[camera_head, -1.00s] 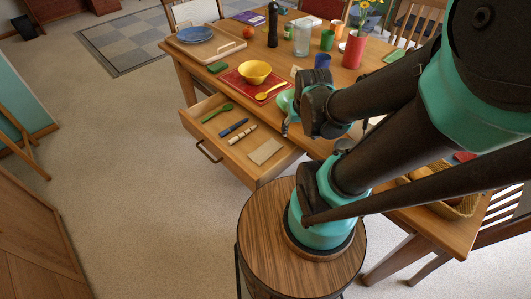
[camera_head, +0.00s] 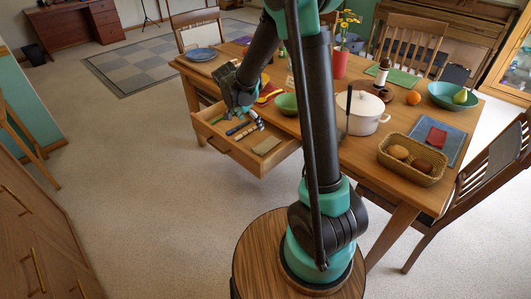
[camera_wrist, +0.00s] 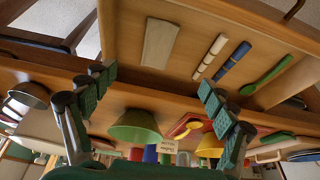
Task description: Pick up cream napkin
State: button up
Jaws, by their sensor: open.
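The cream napkin (camera_head: 267,146) is a folded flat rectangle lying in the open table drawer (camera_head: 265,170), at its right end. In the wrist view the cream napkin (camera_wrist: 160,43) shows whole, above and beyond my fingertips. My gripper (camera_head: 250,118) hangs over the back part of the drawer, to the left of and behind the napkin.
A green bowl (camera_wrist: 136,127) stands near the table edge. A white pot (camera_head: 365,113) and a basket (camera_head: 412,160) stand farther right.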

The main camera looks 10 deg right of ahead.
send_over(263, 146)
jog(key=s+a, duration=0.2)
jog(key=a, duration=0.1)
jog(key=f, duration=1.1)
jog(key=shift+w+d+f, duration=0.15)
jog(key=shift+d, duration=0.1)
jog(key=shift+d+x, duration=0.2)
jog(key=shift+x, duration=2.5)
jog(key=shift+c, duration=0.2)
jog(key=c, duration=0.8)
